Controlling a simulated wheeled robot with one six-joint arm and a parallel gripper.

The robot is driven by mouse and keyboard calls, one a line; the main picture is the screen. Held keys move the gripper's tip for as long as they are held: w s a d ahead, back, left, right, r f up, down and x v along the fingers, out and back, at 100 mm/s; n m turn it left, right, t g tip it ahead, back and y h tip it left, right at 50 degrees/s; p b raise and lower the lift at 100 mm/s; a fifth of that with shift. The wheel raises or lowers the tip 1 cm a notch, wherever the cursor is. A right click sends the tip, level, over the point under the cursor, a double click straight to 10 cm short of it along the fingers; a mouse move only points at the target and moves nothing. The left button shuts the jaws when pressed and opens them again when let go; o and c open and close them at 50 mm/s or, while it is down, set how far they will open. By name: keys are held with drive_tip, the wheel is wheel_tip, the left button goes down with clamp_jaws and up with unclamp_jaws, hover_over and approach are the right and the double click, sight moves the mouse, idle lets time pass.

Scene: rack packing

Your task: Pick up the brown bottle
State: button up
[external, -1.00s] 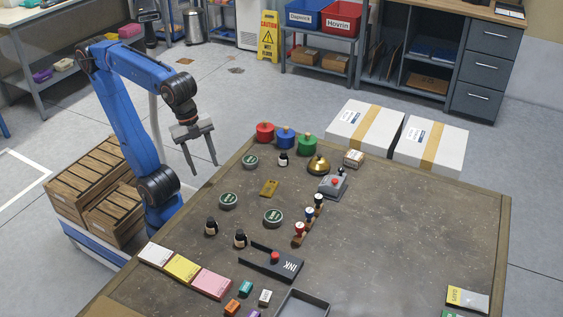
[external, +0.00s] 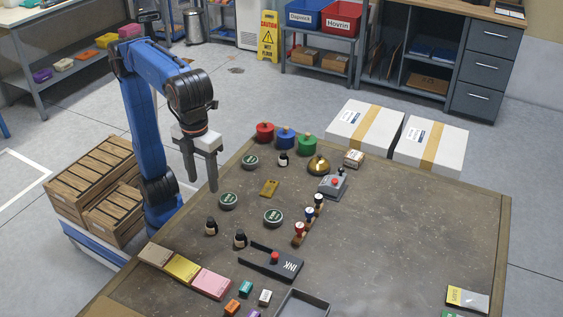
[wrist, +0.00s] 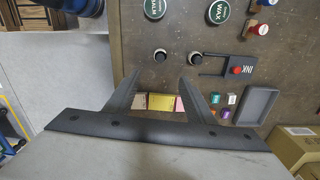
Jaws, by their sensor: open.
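Small dark bottles with pale labels stand upright on the table (external: 400,230): one at the near left (external: 211,227), one just right of it (external: 240,240), and one farther back (external: 283,160). Their dark colours look alike, so I cannot tell which is the brown bottle. My gripper (external: 202,185) is open and empty, pointing down above the table's left edge, apart from all the bottles. In the wrist view, two bottles show from above, one left (wrist: 160,56) and one right (wrist: 195,59), just beyond the fingertips (wrist: 160,78).
Round tins (external: 228,201) stand near the bottles, with another tin (external: 273,218) to the right. A black ink pad holder (external: 285,266) lies beside the right near bottle, below a row of stampers (external: 309,214). Coloured pads (external: 182,268) line the near left. The table's right half is mostly clear.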

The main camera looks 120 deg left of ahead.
sight(210, 219)
wheel_tip(210, 219, down, 17)
drive_tip(key=shift+a+r, duration=0.1)
idle(0.7)
drive_tip(key=shift+c, duration=0.3)
drive_tip(key=c, duration=1.1)
drive_tip(key=shift+r, duration=0.1)
